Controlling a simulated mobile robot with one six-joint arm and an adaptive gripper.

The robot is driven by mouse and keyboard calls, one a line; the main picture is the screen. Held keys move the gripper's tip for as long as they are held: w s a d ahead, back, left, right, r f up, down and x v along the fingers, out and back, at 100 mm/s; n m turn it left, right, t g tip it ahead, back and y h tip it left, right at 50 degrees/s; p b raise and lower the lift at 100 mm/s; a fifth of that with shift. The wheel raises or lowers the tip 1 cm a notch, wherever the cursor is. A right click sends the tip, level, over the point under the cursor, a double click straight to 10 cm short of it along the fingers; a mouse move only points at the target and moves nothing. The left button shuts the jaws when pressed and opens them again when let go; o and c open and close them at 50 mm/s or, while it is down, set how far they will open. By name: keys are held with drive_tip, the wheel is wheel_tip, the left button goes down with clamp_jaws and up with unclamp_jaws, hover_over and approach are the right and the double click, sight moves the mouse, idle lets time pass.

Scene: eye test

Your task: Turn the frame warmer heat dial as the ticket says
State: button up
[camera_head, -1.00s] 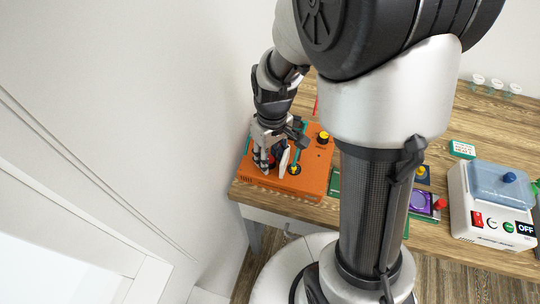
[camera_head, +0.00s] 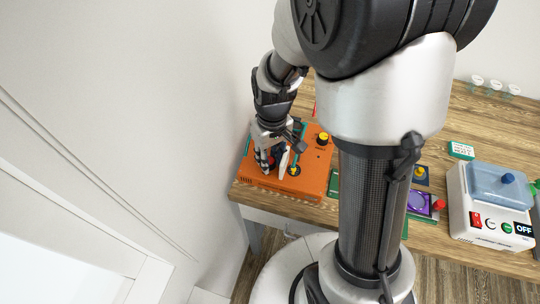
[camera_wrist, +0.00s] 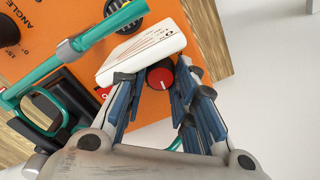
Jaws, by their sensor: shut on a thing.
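The orange unit (camera_head: 307,182) stands at the left end of the wooden bench. It shows in the wrist view (camera_wrist: 75,28) with the printed word ANGLE by a black knob (camera_wrist: 8,31) at the upper left. A round red dial (camera_wrist: 160,77) sits between the blue-padded fingers of my gripper (camera_wrist: 156,88). My gripper (camera_head: 270,165) is shut on this dial from both sides. The fingers hide most of the scale around it. A white block with red print (camera_wrist: 143,54) lies just beyond the dial; its print is too small to read.
Teal tubing (camera_wrist: 85,48) crosses the unit left of my gripper. A yellow knob (camera_head: 323,138) is on its far part. A small card (camera_head: 462,149), unreadable, and a white machine (camera_head: 480,200) with a blue lid stand at the right. A bare wall is at the left.

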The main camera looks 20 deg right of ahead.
sight(271, 161)
drive_tip(key=m+p, duration=0.2)
drive_tip(key=m, duration=0.3)
drive_tip(key=shift+r, duration=0.1)
drive_tip(key=m+p, duration=0.1)
drive_tip(key=m, duration=0.4)
drive_tip(key=shift+p, duration=0.3)
idle(0.3)
drive_tip(key=o, duration=0.8)
wheel_tip(271, 161, up, 12)
drive_tip(key=shift+s+d, duration=0.15)
drive_tip(key=shift+d, duration=0.05)
